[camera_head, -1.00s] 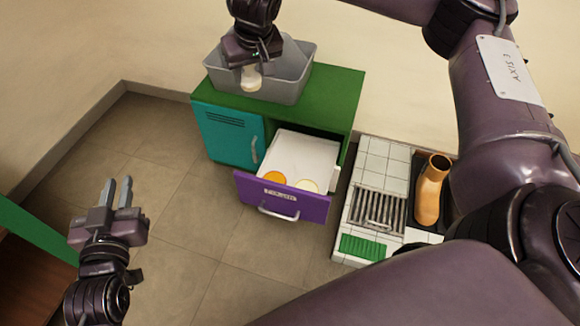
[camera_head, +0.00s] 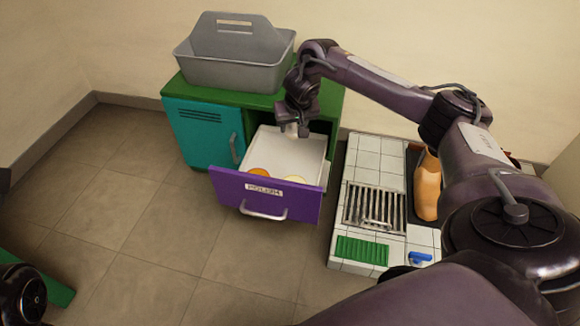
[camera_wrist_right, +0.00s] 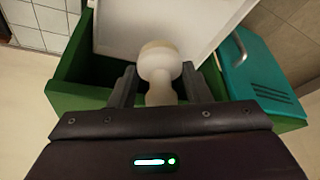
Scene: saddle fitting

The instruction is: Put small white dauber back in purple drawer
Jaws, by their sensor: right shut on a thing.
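The purple drawer (camera_head: 228,188) is pulled out of the green cabinet, and its white inside shows. An orange round thing (camera_head: 260,172) and a pale round thing (camera_head: 294,178) lie in it near the front. My right gripper (camera_head: 292,128) is above the back part of the drawer. In the right wrist view it is shut on the small white dauber (camera_wrist_right: 159,62), whose rounded pale head points away from the gripper. The drawer's white inside (camera_wrist_right: 118,28) shows beyond the dauber there. My left gripper is out of view; only part of my left arm shows at the lower left.
A grey tote with a handle (camera_head: 230,72) stands on the green cabinet top (camera_head: 325,100). The teal door (camera_head: 203,135) left of the drawer is shut. To the right are a tiled unit with a grate (camera_head: 374,207) and an orange boot-like form (camera_head: 427,185).

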